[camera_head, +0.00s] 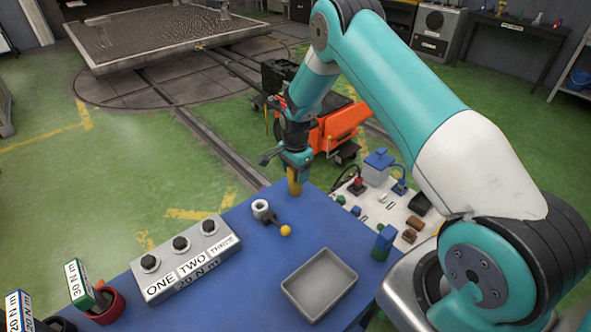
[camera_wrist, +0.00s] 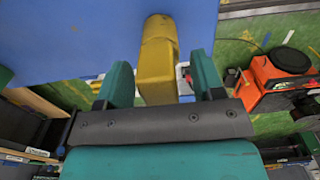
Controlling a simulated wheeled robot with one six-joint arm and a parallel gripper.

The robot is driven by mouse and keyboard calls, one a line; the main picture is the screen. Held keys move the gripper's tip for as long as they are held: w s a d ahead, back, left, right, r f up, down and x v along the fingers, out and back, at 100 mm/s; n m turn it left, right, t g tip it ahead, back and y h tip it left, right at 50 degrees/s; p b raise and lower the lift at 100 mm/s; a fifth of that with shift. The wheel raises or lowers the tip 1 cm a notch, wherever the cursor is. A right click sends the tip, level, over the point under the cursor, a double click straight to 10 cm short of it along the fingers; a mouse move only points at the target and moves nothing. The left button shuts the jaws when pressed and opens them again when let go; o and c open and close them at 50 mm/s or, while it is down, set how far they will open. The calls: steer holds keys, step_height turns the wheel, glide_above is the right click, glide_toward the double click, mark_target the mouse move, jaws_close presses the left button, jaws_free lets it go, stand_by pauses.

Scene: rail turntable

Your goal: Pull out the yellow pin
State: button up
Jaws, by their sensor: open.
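A yellow pin-like piece (camera_head: 294,184) stands at the far edge of the blue table (camera_head: 232,263), right below my gripper (camera_head: 296,162). In the wrist view the yellow piece, a rounded top and a blocky body (camera_wrist: 158,62), lies between the two teal fingers of my gripper (camera_wrist: 160,82). The fingers are open, with a gap showing on each side of it.
A white ring fitting (camera_head: 261,209) with a yellow-ended dark lever (camera_head: 285,230) is close by. A grey button box (camera_head: 186,258), a grey tray (camera_head: 319,285) and a blue-green block (camera_head: 383,243) stand on the table. An orange cart (camera_head: 338,126) is beyond.

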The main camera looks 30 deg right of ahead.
steer(key=shift+f, duration=0.35)
steer(key=c, duration=0.9)
steer(key=shift+o, duration=1.3)
steer(key=shift+c, duration=1.3)
steer(key=shift+r, duration=0.1)
steer(key=shift+r+p, duration=0.35)
steer(key=shift+r, duration=0.3)
steer(key=shift+r+p, duration=1.65)
steer(key=shift+r, duration=1.35)
steer(key=shift+r, duration=0.1)
